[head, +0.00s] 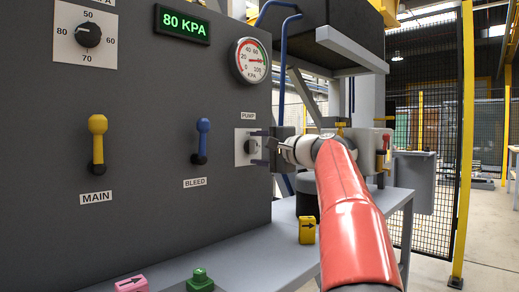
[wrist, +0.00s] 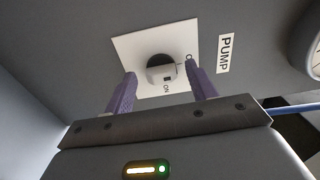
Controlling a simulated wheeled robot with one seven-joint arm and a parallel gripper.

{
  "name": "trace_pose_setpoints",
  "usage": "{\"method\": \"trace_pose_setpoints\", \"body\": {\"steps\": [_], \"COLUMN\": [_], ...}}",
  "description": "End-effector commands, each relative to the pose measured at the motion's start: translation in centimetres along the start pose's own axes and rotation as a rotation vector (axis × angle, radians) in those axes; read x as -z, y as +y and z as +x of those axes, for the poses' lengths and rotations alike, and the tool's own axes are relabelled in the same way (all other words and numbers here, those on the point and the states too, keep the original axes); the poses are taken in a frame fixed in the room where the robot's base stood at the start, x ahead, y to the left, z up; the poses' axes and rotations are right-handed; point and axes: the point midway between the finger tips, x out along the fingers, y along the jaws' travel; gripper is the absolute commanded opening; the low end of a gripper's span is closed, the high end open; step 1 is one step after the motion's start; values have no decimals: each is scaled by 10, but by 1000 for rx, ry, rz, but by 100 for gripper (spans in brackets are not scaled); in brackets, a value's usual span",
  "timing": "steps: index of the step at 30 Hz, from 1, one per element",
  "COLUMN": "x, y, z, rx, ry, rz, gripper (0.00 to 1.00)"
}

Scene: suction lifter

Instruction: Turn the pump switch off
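The pump switch (head: 250,146) is a dark round knob on a white plate on the grey panel, under a PUMP label. In the wrist view the pump switch (wrist: 161,72) sits on its white plate with an ON mark below it and a partly hidden mark at its right. My gripper (head: 258,148) reaches the plate from the right in the head view. In the wrist view the two purple fingers of my gripper (wrist: 158,85) are apart, one on each side of the knob, with gaps between them and it. The fingers are open and hold nothing.
The panel also carries a yellow MAIN lever (head: 97,143), a blue BLEED lever (head: 203,140), a dial (head: 88,35), a gauge (head: 250,61) and a green 80 KPA display (head: 182,24). Pink (head: 132,284), green (head: 200,281) and yellow (head: 307,230) blocks stand on the ledge below.

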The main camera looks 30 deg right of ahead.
Motion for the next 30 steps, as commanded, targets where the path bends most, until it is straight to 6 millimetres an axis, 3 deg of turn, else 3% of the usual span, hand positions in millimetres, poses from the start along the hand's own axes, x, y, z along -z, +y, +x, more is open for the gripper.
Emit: {"method": "trace_pose_setpoints", "body": {"steps": [8, 21, 30], "x": [0, 1, 0], "y": [0, 0, 0], "z": [-3, -68, -78], "rx": [2, 1, 0], "ry": [2, 4, 0], "rz": [0, 0, 1], "gripper": [56, 56, 56]}}
